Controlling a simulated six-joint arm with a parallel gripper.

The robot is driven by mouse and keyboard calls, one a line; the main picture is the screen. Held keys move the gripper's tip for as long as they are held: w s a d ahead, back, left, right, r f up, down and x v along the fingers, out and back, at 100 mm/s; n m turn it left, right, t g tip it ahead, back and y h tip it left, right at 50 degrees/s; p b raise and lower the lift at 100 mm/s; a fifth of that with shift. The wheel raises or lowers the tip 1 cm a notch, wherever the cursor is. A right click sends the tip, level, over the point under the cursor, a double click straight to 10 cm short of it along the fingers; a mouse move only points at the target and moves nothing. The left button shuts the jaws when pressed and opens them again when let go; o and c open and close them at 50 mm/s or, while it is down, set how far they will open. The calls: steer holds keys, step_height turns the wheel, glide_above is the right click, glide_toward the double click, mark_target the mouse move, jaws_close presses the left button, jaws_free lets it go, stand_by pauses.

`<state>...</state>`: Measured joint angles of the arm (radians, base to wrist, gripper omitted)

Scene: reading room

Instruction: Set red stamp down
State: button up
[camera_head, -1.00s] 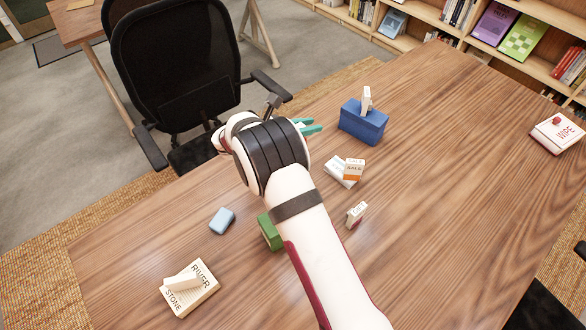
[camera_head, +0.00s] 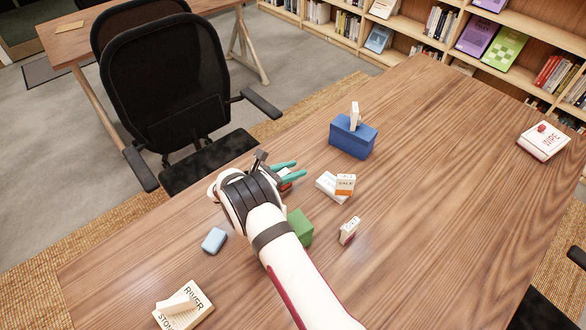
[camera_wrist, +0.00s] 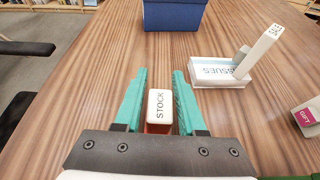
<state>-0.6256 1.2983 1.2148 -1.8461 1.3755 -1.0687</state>
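The red stamp (camera_wrist: 159,106) has a white top marked STOCK and a red lower part. In the wrist view it stands between the teal fingers of my gripper (camera_wrist: 161,72). A thin gap shows on each side, so the fingers look open around it and not pressed on it. In the head view a small part of the red stamp (camera_head: 285,186) shows beside the fingers of my gripper (camera_head: 299,169), low over the table (camera_head: 430,190). My gripper hides the rest. Its underside is hidden, so contact with the table cannot be made out.
A blue box (camera_head: 352,142) with a white stamp on it stands beyond. The table's right part is mostly clear.

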steer(key=shift+o, duration=1)
steer(key=shift+s+a+r, duration=0.1)
steer(key=shift+a+r, duration=0.05)
steer(key=shift+r, duration=0.1)
steer(key=v, duration=1.1)
steer(key=shift+s+a+r, duration=0.15)
steer(key=shift+s, duration=0.1)
steer(key=s+d+r+m+g+y, duration=0.1)
steer(key=s+d+r+m+g, duration=0.45)
steer(key=d+m, duration=0.3)
steer(key=s+d+r+m+g+y, duration=0.1)
steer(key=s+d+r+m+g, duration=0.3)
steer(key=s+d+r+m, duration=0.45)
steer(key=s+d+r+m+y, duration=0.1)
steer(key=s+m+y, duration=0.8)
steer(key=s+m, duration=0.6)
steer(key=s, duration=0.4)
steer(key=shift+s+m, duration=0.2)
steer(key=shift+m, duration=0.1)
